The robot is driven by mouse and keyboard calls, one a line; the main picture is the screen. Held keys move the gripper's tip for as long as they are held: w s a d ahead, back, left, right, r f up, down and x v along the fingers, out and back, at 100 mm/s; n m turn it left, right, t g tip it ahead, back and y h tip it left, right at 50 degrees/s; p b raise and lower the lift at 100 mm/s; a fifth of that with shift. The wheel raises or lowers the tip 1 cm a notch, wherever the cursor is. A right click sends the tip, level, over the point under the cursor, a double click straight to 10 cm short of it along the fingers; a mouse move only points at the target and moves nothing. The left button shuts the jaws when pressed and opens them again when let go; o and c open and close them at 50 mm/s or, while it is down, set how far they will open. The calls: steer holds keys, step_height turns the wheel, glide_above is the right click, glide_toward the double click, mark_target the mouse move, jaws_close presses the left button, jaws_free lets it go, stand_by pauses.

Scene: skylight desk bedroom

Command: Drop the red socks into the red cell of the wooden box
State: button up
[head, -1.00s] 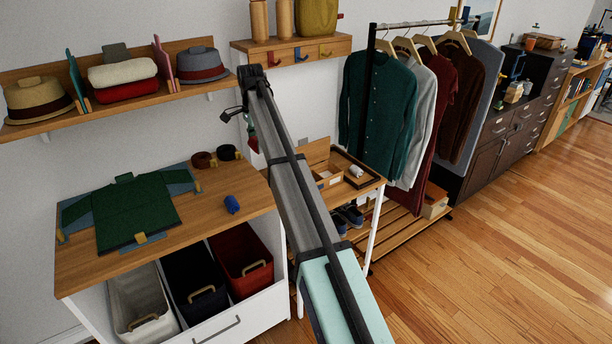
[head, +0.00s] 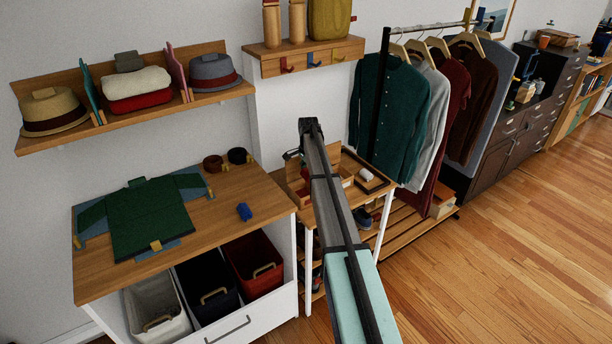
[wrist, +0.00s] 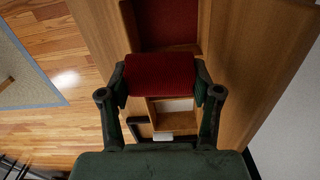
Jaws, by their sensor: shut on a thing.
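The rolled red socks (wrist: 160,72) sit across the jaws in the wrist view. My gripper (wrist: 160,82) is shut on them, one dark finger at each end. The wooden box (wrist: 204,28) lies beyond the socks in the wrist view. Its red-lined cell (wrist: 168,22) shows just above the socks in the picture, and a lighter cell (wrist: 174,106) shows just below them. The socks look held above the box; the exact height is unclear. In the head view my arm hides most of the gripper and box; a bit of red (head: 304,173) shows beside the arm's end.
A wooden shelf unit with hooks (head: 310,57) is on the wall behind the arm. A small tray (head: 378,186) sits right of the box on the side table. Hanging clothes (head: 388,108) stand further right.

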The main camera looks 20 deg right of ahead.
steer(key=shift+w, duration=0.55)
steer(key=shift+s+f, duration=0.15)
steer(key=shift+f, duration=0.25)
steer(key=shift+f+b, duration=1)
steer(key=shift+f, duration=1.5)
steer(key=o, duration=0.9)
steer(key=shift+r, duration=0.15)
step_height(320, 180, up, 12)
steer(key=shift+f, duration=0.1)
